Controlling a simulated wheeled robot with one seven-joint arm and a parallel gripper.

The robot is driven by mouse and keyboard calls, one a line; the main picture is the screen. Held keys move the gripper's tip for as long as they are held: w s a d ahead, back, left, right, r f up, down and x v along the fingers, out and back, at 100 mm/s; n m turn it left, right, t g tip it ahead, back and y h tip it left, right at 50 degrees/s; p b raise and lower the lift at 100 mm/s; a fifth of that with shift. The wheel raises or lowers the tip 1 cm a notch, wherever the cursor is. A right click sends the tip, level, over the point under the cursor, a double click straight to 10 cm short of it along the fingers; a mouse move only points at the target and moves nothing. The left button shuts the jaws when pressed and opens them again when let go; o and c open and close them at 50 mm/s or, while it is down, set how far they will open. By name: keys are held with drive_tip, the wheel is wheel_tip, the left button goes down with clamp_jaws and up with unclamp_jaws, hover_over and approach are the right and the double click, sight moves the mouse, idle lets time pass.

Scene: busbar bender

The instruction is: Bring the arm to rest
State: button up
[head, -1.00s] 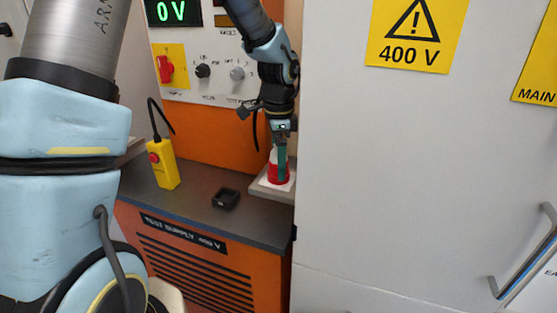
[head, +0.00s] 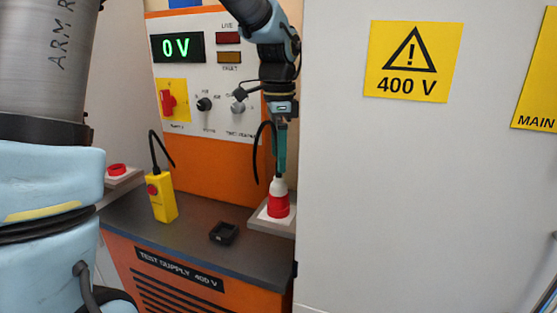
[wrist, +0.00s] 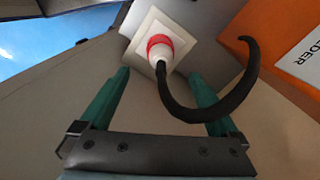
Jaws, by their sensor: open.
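My gripper (head: 280,150) points down, just above a red and white plug (head: 279,198) that stands on a pale square plate at the right end of the dark bench. A black cable (wrist: 225,105) curves from the plug to the right and up.
A yellow pendant (head: 162,197) with a red button and a small black tray (head: 224,233) are on the bench. The orange panel (head: 185,90) reads 0 V. A grey cabinet (head: 400,200) with a 400 V sign stands close to the right of my arm.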

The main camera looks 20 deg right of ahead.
idle(0.3)
drive_tip(key=s+a+f+n, duration=0.1)
drive_tip(key=a+f+n, duration=0.2)
drive_tip(key=a+n, duration=0.3)
drive_tip(key=s+a+f+n+t, duration=0.1)
drive_tip(key=a+f+n, duration=0.2)
drive_tip(key=a+n, duration=0.4)
drive_tip(key=s+a+f+n, duration=0.2)
drive_tip(key=a+n, duration=0.4)
drive_tip(key=a, duration=1.1)
drive_tip(key=shift+f+n+t, duration=0.3)
drive_tip(key=shift+f, duration=0.4)
drive_tip(key=shift+a, duration=0.1)
